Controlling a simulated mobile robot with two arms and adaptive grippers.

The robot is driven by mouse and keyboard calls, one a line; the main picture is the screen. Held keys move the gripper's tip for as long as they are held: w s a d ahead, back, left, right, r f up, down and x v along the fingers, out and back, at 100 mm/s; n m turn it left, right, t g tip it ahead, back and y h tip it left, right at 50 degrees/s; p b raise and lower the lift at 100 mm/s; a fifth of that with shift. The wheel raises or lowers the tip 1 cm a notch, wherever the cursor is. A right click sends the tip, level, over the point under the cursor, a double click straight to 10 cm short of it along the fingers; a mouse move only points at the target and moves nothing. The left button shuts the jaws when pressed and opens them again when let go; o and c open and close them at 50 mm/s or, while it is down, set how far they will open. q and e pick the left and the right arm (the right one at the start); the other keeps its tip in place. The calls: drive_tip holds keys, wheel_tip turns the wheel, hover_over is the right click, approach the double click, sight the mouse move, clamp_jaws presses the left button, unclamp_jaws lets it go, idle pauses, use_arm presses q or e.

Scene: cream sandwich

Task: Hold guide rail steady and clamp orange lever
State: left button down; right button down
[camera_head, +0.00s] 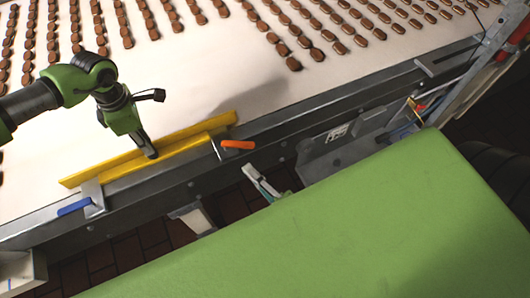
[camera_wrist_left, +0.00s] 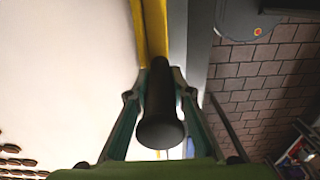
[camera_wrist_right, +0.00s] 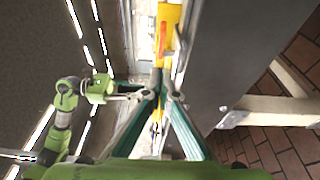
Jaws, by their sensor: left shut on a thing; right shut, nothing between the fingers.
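The yellow guide rail (camera_head: 150,150) lies along the near edge of the white conveyor. My left gripper (camera_head: 148,150) is shut on the rail's black handle (camera_wrist_left: 160,125), which stands between its fingers in the left wrist view. The orange lever (camera_head: 238,144) is on a bracket at the rail's right end and points right. My right gripper (camera_head: 254,176) is shut and empty, just below and apart from the lever. In the right wrist view its closed fingertips (camera_wrist_right: 160,92) are near the yellow and orange parts; how close is hard to tell.
A blue lever (camera_head: 75,207) is on a bracket at the rail's left end. Rows of brown cream sandwiches (camera_head: 290,40) lie on the belt (camera_head: 180,80). A large green surface (camera_head: 340,230) fills the lower right. Brick-tiled floor (camera_wrist_left: 260,80) shows beside the conveyor.

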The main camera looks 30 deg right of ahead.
sight(238, 147)
drive_tip(key=w, duration=0.1)
drive_tip(key=w+d, duration=0.2)
drive_tip(key=w, duration=0.1)
drive_tip(key=shift+w, duration=0.1)
drive_tip(key=shift+w+y, duration=0.1)
drive_tip(key=shift+y, duration=0.2)
drive_tip(key=shift+w+d+n+y, duration=0.1)
drive_tip(key=shift+d+n+y, duration=0.05)
drive_tip(key=shift+n+y, duration=0.25)
